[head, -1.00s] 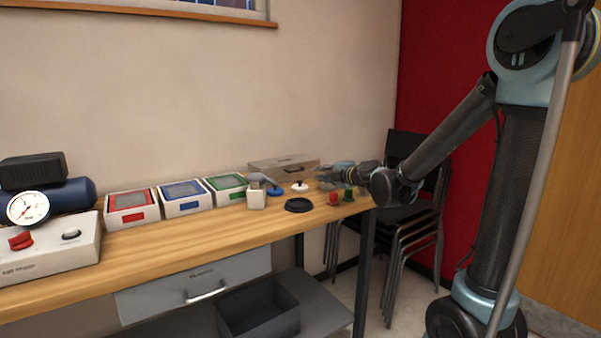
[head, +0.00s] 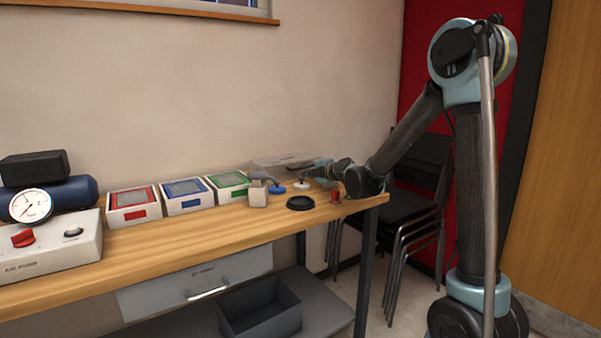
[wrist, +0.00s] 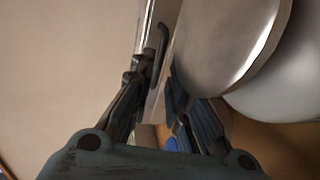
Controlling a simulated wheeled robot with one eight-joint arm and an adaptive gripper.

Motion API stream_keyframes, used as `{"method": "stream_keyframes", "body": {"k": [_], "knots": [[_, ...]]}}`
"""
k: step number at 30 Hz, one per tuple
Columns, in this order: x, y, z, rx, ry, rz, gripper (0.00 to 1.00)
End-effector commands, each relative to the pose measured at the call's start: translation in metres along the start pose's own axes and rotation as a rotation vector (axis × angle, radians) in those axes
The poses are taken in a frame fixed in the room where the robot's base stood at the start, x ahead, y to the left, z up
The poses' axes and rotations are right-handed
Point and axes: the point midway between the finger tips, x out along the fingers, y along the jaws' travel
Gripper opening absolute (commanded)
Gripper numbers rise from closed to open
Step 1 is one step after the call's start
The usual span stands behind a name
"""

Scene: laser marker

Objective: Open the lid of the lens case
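The lens case (head: 268,162) is a flat, grey-beige box at the back right of the workbench, against the wall. Its lid looks closed in the head view. In the wrist view, a dark handle (wrist: 163,50) stands out from the case's pale metal-edged side. My gripper (head: 300,169) is at the front of the case, and its fingertips also show in the wrist view (wrist: 159,80). The fingers are apart, one on each side of the case's edge strip just below the handle. I cannot tell whether either finger touches it.
A white round piece (head: 301,185) and a blue one (head: 277,188) stand just before the case. A large metal disc (wrist: 225,40) lies close beside my right finger. A black ring (head: 300,203) and red piece (head: 336,196) are near the bench edge. Coloured boxes (head: 184,205) stand left.

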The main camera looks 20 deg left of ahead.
Motion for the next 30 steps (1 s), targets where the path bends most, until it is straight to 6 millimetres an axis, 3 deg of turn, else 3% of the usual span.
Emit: {"method": "stream_keyframes", "body": {"k": [6,12,24,26,30], "knots": [[0.031,0.0,0.0,0.0,-0.001,0.0,0.16],[0.047,0.0,0.0,-0.001,-0.001,0.0,0.16],[0.052,0.0,0.0,0.0,-0.001,0.0,0.16],[0.052,0.0,0.0,0.0,-0.001,0.0,0.02],[0.052,0.0,0.0,0.0,0.0,0.0,0.0]]}}
